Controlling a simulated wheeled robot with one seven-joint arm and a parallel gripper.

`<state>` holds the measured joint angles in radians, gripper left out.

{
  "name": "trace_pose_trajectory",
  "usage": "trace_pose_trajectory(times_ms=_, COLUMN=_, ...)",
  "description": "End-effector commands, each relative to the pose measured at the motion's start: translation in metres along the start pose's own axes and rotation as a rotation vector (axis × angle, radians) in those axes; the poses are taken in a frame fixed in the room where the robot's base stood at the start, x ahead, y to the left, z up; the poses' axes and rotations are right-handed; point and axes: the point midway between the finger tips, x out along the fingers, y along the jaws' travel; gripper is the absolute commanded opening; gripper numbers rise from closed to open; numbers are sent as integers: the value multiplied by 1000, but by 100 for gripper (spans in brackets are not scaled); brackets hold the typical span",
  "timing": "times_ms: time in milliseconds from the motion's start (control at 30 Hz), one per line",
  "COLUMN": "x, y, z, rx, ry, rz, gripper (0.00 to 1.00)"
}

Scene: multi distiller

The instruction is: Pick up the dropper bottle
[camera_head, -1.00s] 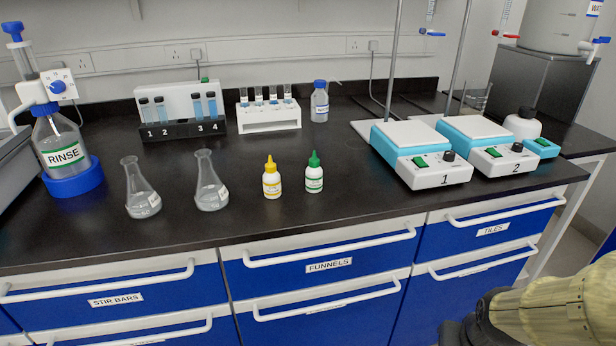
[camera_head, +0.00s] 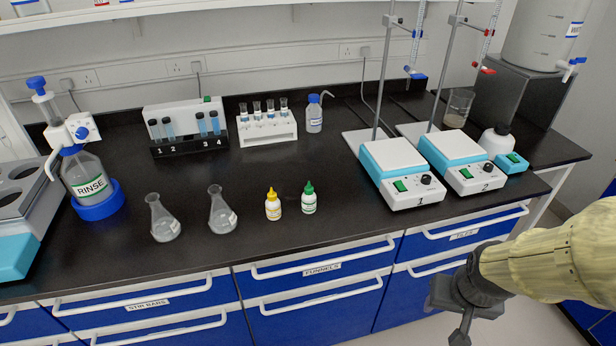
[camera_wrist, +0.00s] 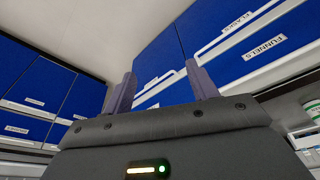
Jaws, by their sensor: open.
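Two small white dropper bottles stand upright side by side near the front of the black bench. One has a yellow cap (camera_head: 273,208) and the other a green cap (camera_head: 309,203). My gripper (camera_head: 460,336) is at the lower right of the head view, in front of the drawers and below the benchtop, well right of both bottles. In the wrist view its two fingers (camera_wrist: 162,88) are spread apart with nothing between them. That view faces blue drawers, and I cannot make out either bottle there.
Two conical flasks (camera_head: 222,214) stand left of the bottles. Behind are a white vial rack (camera_head: 267,133) and a wash bottle (camera_head: 314,116). Two hotplates (camera_head: 402,176) with stands are at the right, and a rinse bottle (camera_head: 88,180) is at the left. Bench around the bottles is clear.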

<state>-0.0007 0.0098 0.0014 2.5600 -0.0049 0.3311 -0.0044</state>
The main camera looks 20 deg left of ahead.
Motion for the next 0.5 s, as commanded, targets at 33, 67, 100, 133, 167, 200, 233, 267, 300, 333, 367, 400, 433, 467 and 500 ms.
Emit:
trace_pose_trajectory(times_ms=33, x=-26, y=0, z=-8, rx=-5, ry=2, rz=0, gripper=58)
trace_pose_trajectory(times_ms=67, x=-33, y=0, z=-10, rx=-8, ry=4, rz=0, gripper=58)
trace_pose_trajectory(times_ms=100, x=-41, y=0, z=-14, rx=-13, ry=9, rz=1, gripper=58)
trace_pose_trajectory(times_ms=133, x=-48, y=-1, z=-17, rx=-17, ry=12, rz=1, gripper=58)
trace_pose_trajectory(times_ms=167, x=-53, y=0, z=-19, rx=-23, ry=15, rz=1, gripper=58)
trace_pose_trajectory(times_ms=200, x=-61, y=1, z=-24, rx=-31, ry=20, rz=2, gripper=58)
trace_pose_trajectory(times_ms=233, x=-66, y=1, z=-27, rx=-38, ry=26, rz=2, gripper=58)
trace_pose_trajectory(times_ms=267, x=-71, y=1, z=-30, rx=-46, ry=32, rz=3, gripper=58)
trace_pose_trajectory(times_ms=300, x=-77, y=0, z=-35, rx=-58, ry=41, rz=3, gripper=58)
trace_pose_trajectory(times_ms=333, x=-80, y=0, z=-39, rx=-68, ry=48, rz=3, gripper=58)
trace_pose_trajectory(times_ms=367, x=-84, y=-1, z=-43, rx=-80, ry=58, rz=3, gripper=58)
trace_pose_trajectory(times_ms=400, x=-87, y=-2, z=-49, rx=-99, ry=71, rz=3, gripper=58)
trace_pose_trajectory(times_ms=433, x=-89, y=-4, z=-53, rx=-116, ry=83, rz=2, gripper=58)
trace_pose_trajectory(times_ms=467, x=-90, y=-6, z=-58, rx=-135, ry=96, rz=1, gripper=58)
trace_pose_trajectory(times_ms=500, x=-90, y=-9, z=-66, rx=-166, ry=120, rz=-2, gripper=58)
